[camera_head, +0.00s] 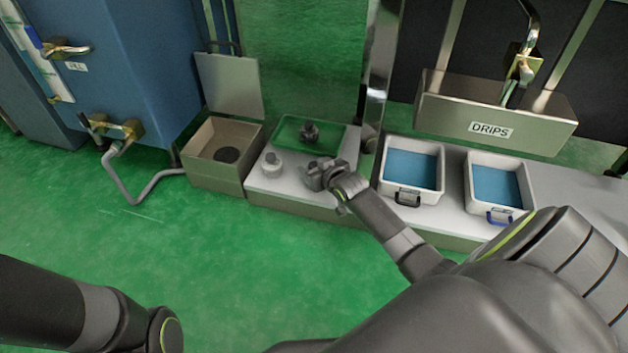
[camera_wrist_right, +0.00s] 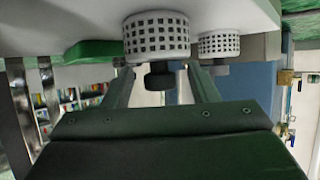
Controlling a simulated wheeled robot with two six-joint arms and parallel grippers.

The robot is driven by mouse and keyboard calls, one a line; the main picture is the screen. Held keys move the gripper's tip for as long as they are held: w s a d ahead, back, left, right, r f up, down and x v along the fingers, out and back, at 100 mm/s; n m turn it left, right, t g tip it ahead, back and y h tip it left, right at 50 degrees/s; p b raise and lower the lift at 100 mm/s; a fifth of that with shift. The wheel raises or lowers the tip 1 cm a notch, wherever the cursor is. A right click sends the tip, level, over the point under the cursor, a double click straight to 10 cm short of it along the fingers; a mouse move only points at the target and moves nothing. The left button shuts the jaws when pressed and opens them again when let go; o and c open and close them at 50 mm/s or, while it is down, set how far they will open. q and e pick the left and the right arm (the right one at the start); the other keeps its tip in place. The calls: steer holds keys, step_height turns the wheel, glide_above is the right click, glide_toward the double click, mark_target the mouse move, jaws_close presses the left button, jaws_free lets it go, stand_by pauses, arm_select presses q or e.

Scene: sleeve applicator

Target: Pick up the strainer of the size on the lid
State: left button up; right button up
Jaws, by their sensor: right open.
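A white perforated strainer (camera_wrist_right: 157,38) with a dark knob is close in front of my right gripper in the right wrist view, which looks upside down. The open fingers of my right gripper (camera_head: 325,174) stand either side of the knob, with gaps visible. In the head view the gripper covers this strainer. A second white strainer (camera_head: 272,165) stands to its left on the pale bench; it also shows in the right wrist view (camera_wrist_right: 219,43). A grey lid (camera_head: 228,85) stands raised behind an open box; I cannot read a size on it. My left gripper is out of view.
A green tray (camera_head: 343,139) with a dark knobbed object (camera_head: 308,132) lies behind the strainers. The open box (camera_head: 215,178) stands to the left. Two white bins with blue contents (camera_head: 411,171) (camera_head: 497,185) stand to the right, below a "DRIPS" trough (camera_head: 450,110). Green floor is clear in front.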

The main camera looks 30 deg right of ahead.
steer(key=shift+w+f, duration=0.1)
steer(key=shift+w, duration=0.2)
steer(key=c, duration=1.1)
steer(key=shift+c, duration=0.2)
